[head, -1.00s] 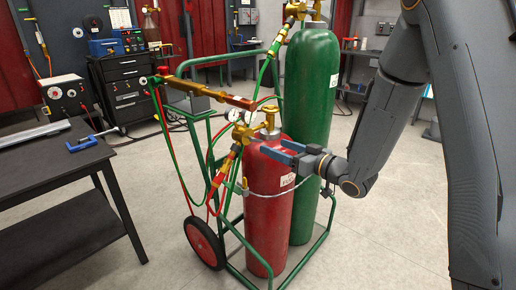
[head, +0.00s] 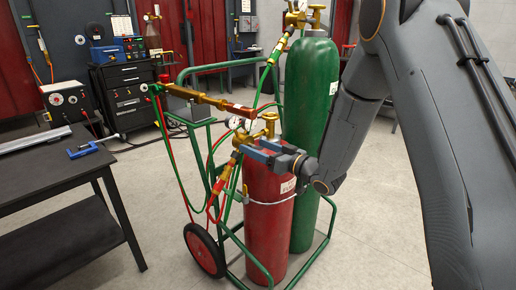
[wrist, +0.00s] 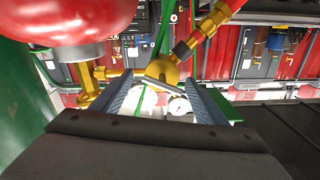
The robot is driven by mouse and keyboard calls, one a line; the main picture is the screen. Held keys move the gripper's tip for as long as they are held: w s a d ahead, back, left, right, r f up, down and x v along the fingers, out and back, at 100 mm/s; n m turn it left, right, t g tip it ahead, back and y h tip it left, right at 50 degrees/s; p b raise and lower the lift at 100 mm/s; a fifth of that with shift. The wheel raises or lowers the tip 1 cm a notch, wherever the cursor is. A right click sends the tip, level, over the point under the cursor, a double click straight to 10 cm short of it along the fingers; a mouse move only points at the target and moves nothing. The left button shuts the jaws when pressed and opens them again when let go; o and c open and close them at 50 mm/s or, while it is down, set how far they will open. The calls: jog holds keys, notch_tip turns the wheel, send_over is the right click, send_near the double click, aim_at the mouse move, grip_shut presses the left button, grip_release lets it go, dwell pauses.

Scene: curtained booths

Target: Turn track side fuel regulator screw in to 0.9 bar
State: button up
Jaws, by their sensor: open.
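The red cylinder (head: 268,220) stands on a green cart, with a brass regulator (head: 241,138) and white gauges (head: 235,122) at its top. In the wrist view the regulator's round brass body (wrist: 162,70) shows between my fingertips, with a grey crossbar screw (wrist: 160,83) across its front. Gauge faces (wrist: 178,105) lie just beyond. My gripper (head: 252,149) is open beside the regulator at the top of the red cylinder. In the wrist view its two fingers (wrist: 158,80) flank the screw. I cannot tell whether either finger touches it. The gauge readings are too small to read.
A tall green cylinder (head: 312,100) stands close behind the red one. Red and green hoses (head: 180,165) and a brass torch (head: 205,98) hang on the cart (head: 225,66). A black table (head: 60,160) with a blue clamp (head: 83,150) is at left.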

jog(key=c, duration=0.9)
jog(key=shift+w+d+m, duration=0.1)
jog(key=shift+m, duration=0.4)
jog(key=o, duration=0.7)
jog(key=shift+d, duration=0.1)
jog(key=shift+o, duration=1)
jog(key=shift+w+d, duration=0.1)
jog(key=shift+a, duration=0.25)
jog(key=v, duration=0.8)
